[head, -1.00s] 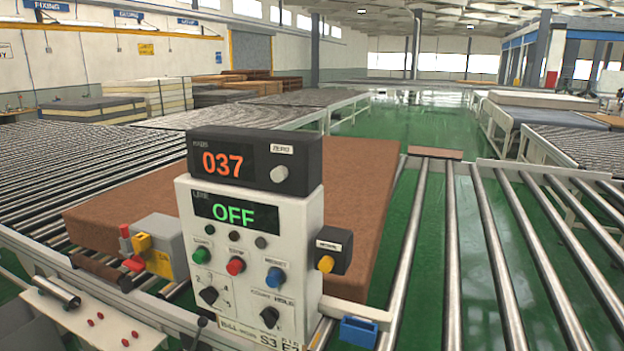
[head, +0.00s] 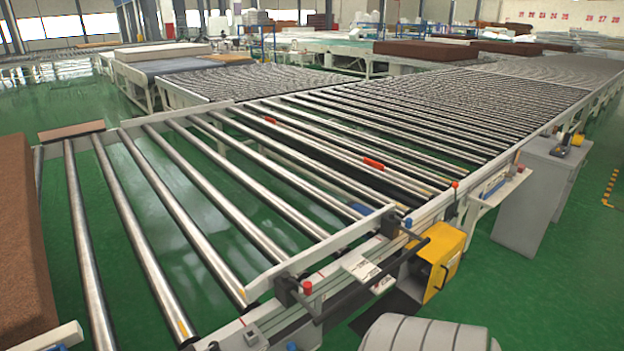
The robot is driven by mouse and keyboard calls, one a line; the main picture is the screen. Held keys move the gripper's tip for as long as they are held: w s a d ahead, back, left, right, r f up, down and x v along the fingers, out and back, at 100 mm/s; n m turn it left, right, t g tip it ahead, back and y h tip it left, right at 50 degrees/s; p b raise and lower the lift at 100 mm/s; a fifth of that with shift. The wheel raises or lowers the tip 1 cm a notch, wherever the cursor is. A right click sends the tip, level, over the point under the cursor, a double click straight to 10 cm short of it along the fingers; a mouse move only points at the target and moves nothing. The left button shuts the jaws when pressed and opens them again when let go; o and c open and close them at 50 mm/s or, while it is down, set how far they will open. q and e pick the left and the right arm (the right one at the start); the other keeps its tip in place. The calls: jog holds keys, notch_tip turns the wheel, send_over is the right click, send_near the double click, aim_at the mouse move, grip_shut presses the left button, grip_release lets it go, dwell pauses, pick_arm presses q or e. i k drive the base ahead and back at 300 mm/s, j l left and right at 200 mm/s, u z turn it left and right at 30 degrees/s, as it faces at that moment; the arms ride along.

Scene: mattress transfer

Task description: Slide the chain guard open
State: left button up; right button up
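A long pale grey cover bar (head: 320,254), which looks like the chain guard, lies along the near ends of the rollers. A dark handle bar (head: 372,288) on black brackets runs beside it on the near side. I cannot tell from this view whether the guard is open or shut. A yellow box (head: 436,262) sits just right of the handle bar, below the conveyor's edge. Neither of my grippers is in view.
The roller conveyor (head: 215,215) fills the middle, with red pieces (head: 373,162) between some rollers. A brown mattress block (head: 20,250) stands at the left edge. A grey cabinet (head: 537,200) stands at right. Green floor (head: 560,290) is clear at lower right.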

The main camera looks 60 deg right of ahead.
aim_at(446, 247)
jog(key=z, duration=2.9)
jog(key=i+l+z, duration=0.1)
jog(key=i, duration=0.15)
